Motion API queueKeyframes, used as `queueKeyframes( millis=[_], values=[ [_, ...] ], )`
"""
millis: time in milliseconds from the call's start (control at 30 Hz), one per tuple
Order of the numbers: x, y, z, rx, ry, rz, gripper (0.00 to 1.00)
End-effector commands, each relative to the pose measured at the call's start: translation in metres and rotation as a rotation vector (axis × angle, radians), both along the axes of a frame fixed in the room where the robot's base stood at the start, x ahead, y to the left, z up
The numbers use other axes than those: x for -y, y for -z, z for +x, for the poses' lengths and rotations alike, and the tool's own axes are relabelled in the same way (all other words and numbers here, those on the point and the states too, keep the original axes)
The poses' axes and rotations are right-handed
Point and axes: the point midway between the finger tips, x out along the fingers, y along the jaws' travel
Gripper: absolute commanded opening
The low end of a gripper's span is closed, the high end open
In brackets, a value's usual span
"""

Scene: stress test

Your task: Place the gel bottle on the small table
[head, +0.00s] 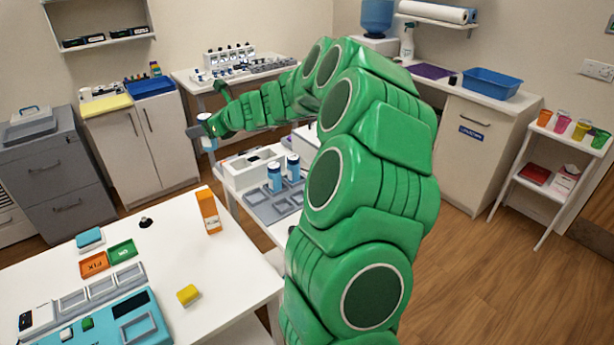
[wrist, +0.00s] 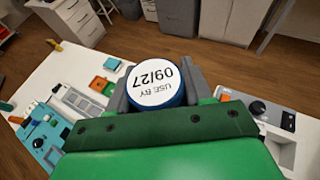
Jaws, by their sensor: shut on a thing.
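My gripper (head: 200,130) is shut on a bottle (head: 207,136), held upright above the gap between the front white table and the grey cabinets. In the wrist view the bottle's round white top (wrist: 155,82) reads "USE BY 09/27", with a blue rim, between both fingers of my gripper (wrist: 155,92). Its side label is hidden, so I cannot read whether it says gel. Two similar blue-and-white bottles (head: 275,178) stand in a grey tray on the middle bench. A small white side table (head: 545,185) stands at the right.
The front white table (head: 225,275) holds an orange box (head: 208,210), a yellow block (head: 188,294), coloured cards and a teal device. The side table bears coloured cups and boxes. A blue bin (head: 490,83) sits on the right counter. Open wooden floor lies between.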

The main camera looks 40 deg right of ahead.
Motion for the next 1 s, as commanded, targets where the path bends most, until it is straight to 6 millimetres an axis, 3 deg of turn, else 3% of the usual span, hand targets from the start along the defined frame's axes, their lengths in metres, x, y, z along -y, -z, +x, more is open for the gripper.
queueKeyframes(
  millis=[100,300,400,600,767,1000],
  values=[
    [0.047,0.001,0.020,0.001,0.133,0.000,0.11],
    [0.126,0.005,0.040,-0.001,0.354,0.000,0.11],
    [0.164,0.007,0.045,0.002,0.460,0.000,0.11],
    [0.222,0.014,0.045,0.001,0.620,0.002,0.11],
    [0.255,0.020,0.042,0.000,0.711,0.001,0.11],
    [0.254,0.039,0.043,0.001,0.710,0.000,0.11]
  ],
)
